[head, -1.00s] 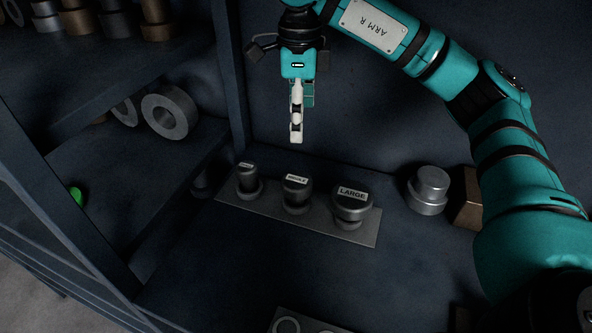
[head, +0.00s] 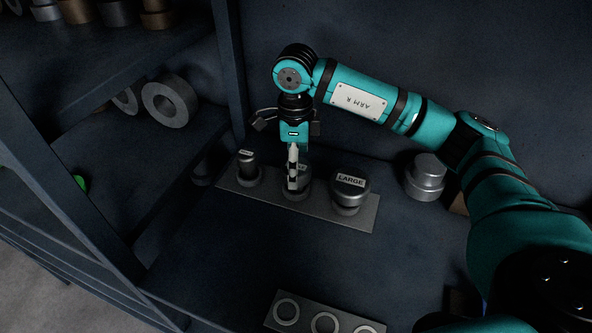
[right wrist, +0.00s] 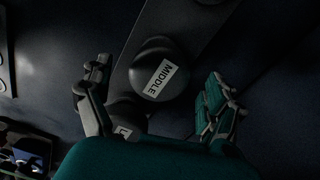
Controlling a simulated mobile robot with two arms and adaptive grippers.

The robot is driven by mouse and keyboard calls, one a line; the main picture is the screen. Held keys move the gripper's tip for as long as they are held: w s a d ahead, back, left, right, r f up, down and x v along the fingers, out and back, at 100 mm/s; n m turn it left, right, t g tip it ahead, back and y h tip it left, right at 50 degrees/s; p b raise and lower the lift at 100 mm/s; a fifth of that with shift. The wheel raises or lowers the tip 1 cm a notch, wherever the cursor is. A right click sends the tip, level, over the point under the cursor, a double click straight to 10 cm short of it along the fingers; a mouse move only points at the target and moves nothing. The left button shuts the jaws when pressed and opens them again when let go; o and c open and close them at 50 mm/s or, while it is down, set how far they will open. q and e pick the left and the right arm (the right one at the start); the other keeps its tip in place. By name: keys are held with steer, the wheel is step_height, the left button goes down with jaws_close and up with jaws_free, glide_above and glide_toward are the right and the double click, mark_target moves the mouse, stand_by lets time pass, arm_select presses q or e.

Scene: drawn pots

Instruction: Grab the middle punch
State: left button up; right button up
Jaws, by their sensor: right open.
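Three dark punches stand upright in a row on a grey plate (head: 362,215). The middle punch (head: 304,188) is partly hidden behind my right gripper (head: 292,181). In the right wrist view the middle punch (right wrist: 160,78) shows its MIDDLE label and lies between the open fingers of my right gripper (right wrist: 155,98), with a gap on both sides. The large punch (head: 349,190), labelled LARGE, stands to its right. A smaller punch (head: 248,168) stands to its left. My left gripper is not in view.
A round metal stepped part (head: 425,177) stands to the right, close to my right arm. A plate with rings (head: 324,322) lies at the front. Shelves with metal rings (head: 170,103) are on the left behind a post (head: 229,80).

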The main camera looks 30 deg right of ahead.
steer(key=shift+f, duration=1)
steer(key=shift+w, duration=0.1)
steer(key=c, duration=1.8)
steer(key=shift+r, duration=0.2)
steer(key=shift+r+b, duration=0.5)
steer(key=shift+r, duration=0.85)
steer(key=shift+a+r, duration=0.15)
steer(key=shift+r, duration=0.1)
steer(key=s+a+r+b, duration=0.1)
steer(key=s+a+b, duration=0.2)
steer(key=s+a, duration=0.7)
steer(key=shift+s+a+r, duration=0.2)
steer(key=shift+s+r, duration=0.05)
steer(key=shift+s, duration=0.75)
